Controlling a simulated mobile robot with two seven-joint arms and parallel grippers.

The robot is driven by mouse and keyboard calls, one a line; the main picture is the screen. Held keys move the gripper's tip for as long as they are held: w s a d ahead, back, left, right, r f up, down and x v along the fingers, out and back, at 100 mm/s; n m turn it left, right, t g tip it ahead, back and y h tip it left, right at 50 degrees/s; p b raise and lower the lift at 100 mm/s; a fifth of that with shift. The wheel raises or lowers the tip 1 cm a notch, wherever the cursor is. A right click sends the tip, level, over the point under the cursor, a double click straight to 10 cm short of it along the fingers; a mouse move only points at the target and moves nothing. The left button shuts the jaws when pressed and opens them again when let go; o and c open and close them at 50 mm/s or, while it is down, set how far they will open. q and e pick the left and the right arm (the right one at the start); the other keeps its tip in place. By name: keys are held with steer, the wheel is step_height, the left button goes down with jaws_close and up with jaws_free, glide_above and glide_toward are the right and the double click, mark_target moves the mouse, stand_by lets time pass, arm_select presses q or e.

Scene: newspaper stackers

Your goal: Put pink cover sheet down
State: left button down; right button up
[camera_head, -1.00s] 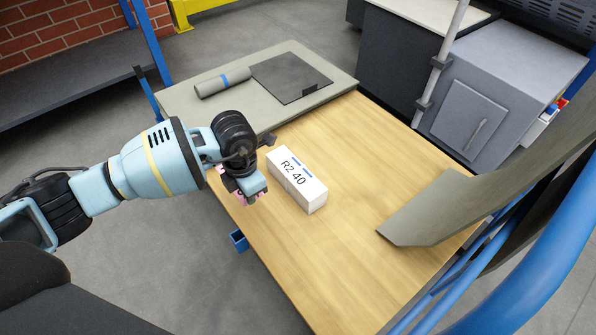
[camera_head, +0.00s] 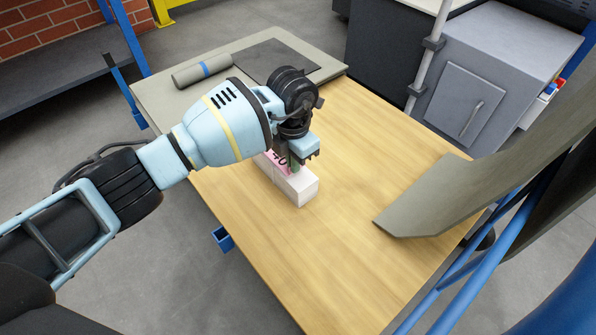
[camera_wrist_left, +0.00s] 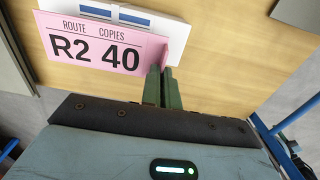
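The pink cover sheet (camera_wrist_left: 92,48), printed "ROUTE COPIES R2 40", shows in the left wrist view. It covers part of a white bundle (camera_wrist_left: 125,15) with blue strips. In the head view, the white bundle (camera_head: 297,188) lies on the wooden tabletop, with the pink sheet (camera_head: 283,160) at its top, partly hidden by my gripper. My left gripper (camera_head: 299,166) is over the bundle, pointing down. In the left wrist view its green fingers (camera_wrist_left: 162,86) are close together on the sheet's right edge. I cannot tell whether the sheet touches the bundle. My right gripper is out of view.
The wooden table (camera_head: 345,240) is clear in front of the bundle. A grey roll with a blue band (camera_head: 202,72) and a dark flat sheet (camera_head: 277,62) lie on the grey end. A large grey curved sheet (camera_head: 430,205) is at right. A grey cabinet (camera_head: 480,85) stands behind.

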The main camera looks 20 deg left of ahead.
mark_target(297, 180)
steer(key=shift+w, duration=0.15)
